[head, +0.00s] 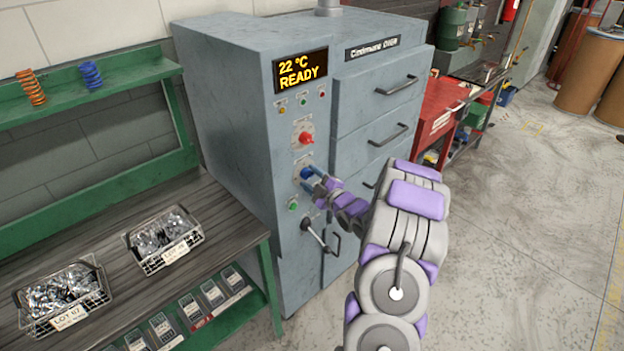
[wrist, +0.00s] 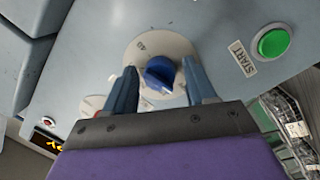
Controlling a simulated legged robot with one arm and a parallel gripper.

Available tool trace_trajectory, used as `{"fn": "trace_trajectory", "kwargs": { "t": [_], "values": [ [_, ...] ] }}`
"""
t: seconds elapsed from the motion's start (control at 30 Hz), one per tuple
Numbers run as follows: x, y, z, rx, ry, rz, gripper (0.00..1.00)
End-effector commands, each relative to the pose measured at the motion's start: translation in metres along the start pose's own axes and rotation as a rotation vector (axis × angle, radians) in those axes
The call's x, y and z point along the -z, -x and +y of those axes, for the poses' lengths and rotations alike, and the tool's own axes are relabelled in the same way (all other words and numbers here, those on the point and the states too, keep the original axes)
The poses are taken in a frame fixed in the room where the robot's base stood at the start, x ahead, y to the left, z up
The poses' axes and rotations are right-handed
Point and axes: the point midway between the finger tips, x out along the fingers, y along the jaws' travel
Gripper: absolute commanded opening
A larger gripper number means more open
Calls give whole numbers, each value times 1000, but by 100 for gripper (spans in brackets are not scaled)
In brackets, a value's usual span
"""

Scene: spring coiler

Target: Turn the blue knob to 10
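The blue knob (head: 306,173) is on the front control panel of the grey oven, below the red knob (head: 305,138). In the wrist view the blue knob (wrist: 160,72) sits on a pale round dial plate (wrist: 150,45) with small markings, only partly readable. My gripper (head: 316,180) is at the blue knob. In the wrist view its two fingers (wrist: 158,88) are apart, one on each side of the knob, with gaps showing between them and the knob. The fingers and palm hide part of the dial. The knob's exact setting cannot be read.
A green button labelled START (wrist: 273,42) is close beside the dial, and it also shows below the knob in the head view (head: 293,205). A lever (head: 312,232) sticks out lower down. A workbench (head: 215,215) with wire baskets stands at left.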

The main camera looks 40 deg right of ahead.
Motion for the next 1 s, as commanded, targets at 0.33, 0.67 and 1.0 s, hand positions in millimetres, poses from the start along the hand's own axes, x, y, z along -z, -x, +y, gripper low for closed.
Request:
{"fn": "trace_trajectory", "kwargs": {
  "t": [0.33,0.67,1.0],
  "values": [
    [0,0,0,0,0,0,22],
    [0,0,-1,4,-12,-1,9],
    [2,1,1,22,-172,-15,9]
  ]
}}
